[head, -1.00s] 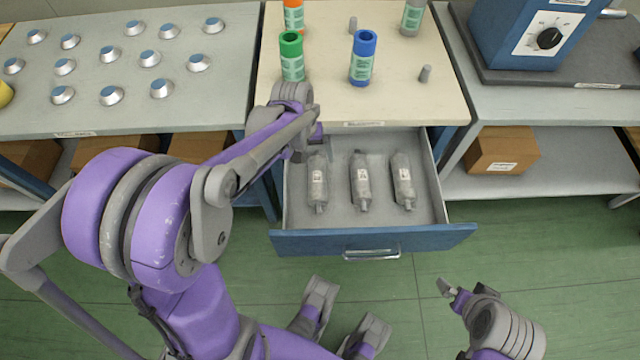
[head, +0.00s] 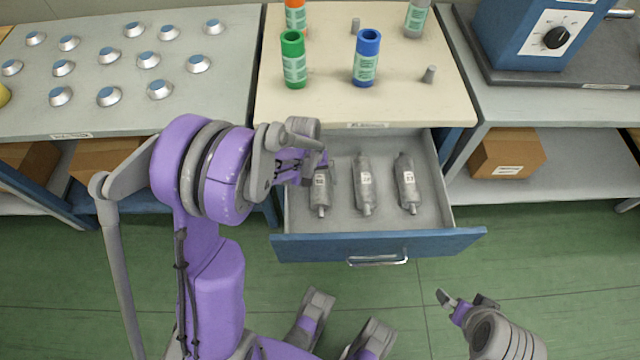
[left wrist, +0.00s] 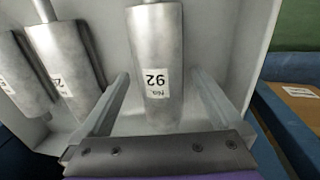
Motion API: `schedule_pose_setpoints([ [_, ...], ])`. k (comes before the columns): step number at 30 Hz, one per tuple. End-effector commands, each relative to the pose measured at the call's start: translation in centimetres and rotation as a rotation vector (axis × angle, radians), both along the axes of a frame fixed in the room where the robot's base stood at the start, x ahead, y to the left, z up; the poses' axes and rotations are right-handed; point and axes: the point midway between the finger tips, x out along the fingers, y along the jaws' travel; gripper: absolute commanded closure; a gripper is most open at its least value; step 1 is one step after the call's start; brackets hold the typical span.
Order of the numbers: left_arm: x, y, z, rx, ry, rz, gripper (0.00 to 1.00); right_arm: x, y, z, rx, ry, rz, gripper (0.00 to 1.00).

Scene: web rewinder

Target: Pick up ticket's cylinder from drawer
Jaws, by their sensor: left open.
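The open drawer (head: 440,217) holds three grey metal cylinders with white labels lying side by side: a left one (head: 320,200), a middle one (head: 364,190) and a right one (head: 408,185). My left gripper (head: 322,168) is over the back end of the left cylinder and hides part of it. In the left wrist view my left gripper (left wrist: 165,95) is open, its two fingers on either side of a cylinder (left wrist: 156,45) with an upside-down label. I cannot tell whether the fingers touch it. My right gripper (head: 450,302) is at the lower right, away from the drawer.
A green bottle (head: 294,62) and a blue bottle (head: 366,60) stand on the tabletop above the drawer. Small grey pegs stand near them. A cardboard box (head: 506,152) is on the shelf at right.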

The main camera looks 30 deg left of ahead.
Motion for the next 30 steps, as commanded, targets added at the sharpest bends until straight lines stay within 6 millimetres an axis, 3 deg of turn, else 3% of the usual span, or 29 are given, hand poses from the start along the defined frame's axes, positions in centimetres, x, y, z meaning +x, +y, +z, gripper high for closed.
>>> schedule_pose_setpoints([
  [8,0.01,-0.08,-0.47,0.0,0.0,0.0,0.0,0.0,0.0,-0.08,0.0,0.0,0.0,0.0],
  [11,0.01,-0.09,-0.46,0.0,0.0,0.0,0.14,0.0,0.0,-0.08,0.0,0.0,0.0,0.0],
  [25,0.01,-0.08,-0.44,0.0,0.0,0.0,0.99,-0.01,0.0,-0.08,0.0,0.0,0.0,0.0],
  [30,0.01,-0.07,-0.43,0.0,0.0,0.0,1.0,0.0,0.0,-0.08,0.0,0.0,0.0,0.0],
])
